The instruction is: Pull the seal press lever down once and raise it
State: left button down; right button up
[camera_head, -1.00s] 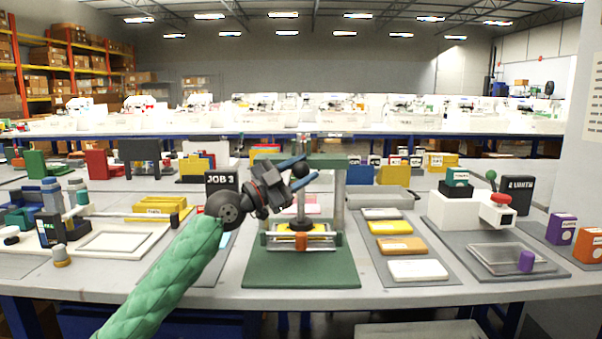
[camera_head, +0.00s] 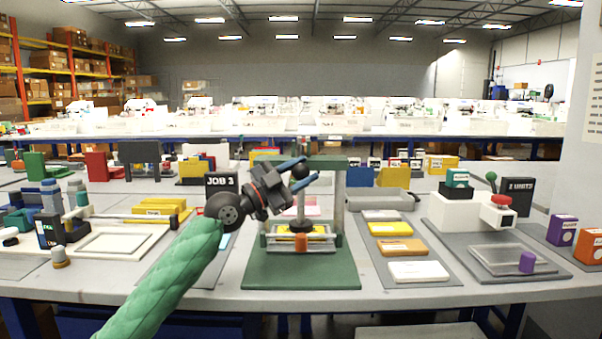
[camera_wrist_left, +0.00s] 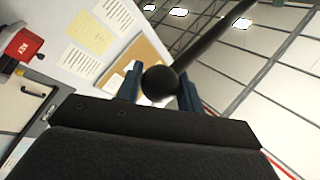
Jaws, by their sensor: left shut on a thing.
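The seal press stands on a green base (camera_head: 301,273) in the middle of the table in the head view, with a green top beam and upright posts. Its dark round stamp head (camera_head: 300,226) hangs on a shaft above a yellow piece (camera_head: 314,232) with an orange block in front. The lever's black ball knob (camera_head: 300,171) is at beam height. My left gripper (camera_head: 304,172) is shut on this knob. In the left wrist view the knob (camera_wrist_left: 160,83) sits between the blue fingers, and a dark rod (camera_wrist_left: 212,38) runs up right. My right gripper is out of view.
A grey mat with white, yellow and orange pads (camera_head: 397,246) lies right of the press. A white machine with a red button (camera_head: 501,200) stands farther right. A black JOB 3 sign (camera_head: 221,182) and a white frame tray (camera_head: 118,241) are to the left.

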pick_arm(q)
jog(key=c, duration=0.9)
grip_release()
jog(key=shift+d+f, duration=0.1)
jog(key=shift+f, duration=0.25)
jog(key=shift+r, duration=0.1)
jog(key=shift+b+v, duration=0.3)
jog(key=shift+v, duration=3.65)
jog(key=shift+w, duration=0.1)
